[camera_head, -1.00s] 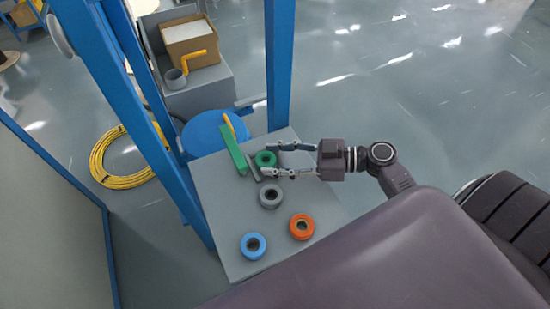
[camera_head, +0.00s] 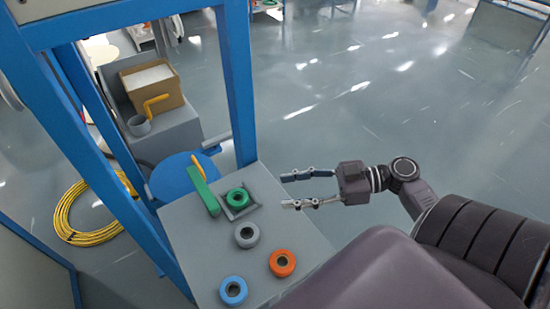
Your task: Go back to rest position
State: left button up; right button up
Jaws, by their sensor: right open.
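My right gripper (camera_head: 297,190) is open and empty, its two fingers pointing left. It is over the right edge of the grey table (camera_head: 297,228), apart from the rings on it. A green ring (camera_head: 238,198) sits in a small grey holder (camera_head: 241,212) to the left of the fingertips. A grey ring (camera_head: 247,235), an orange ring (camera_head: 282,263) and a blue ring (camera_head: 233,290) lie on the table nearer to me. My left gripper is not in the picture.
Blue frame posts (camera_head: 238,90) stand at the left. A coiled yellow cable (camera_head: 82,237) lies on the floor. The floor at the right (camera_head: 400,90) is clear.

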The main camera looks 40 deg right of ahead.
jog(key=shift+s+d, duration=0.25)
dwell(0.4)
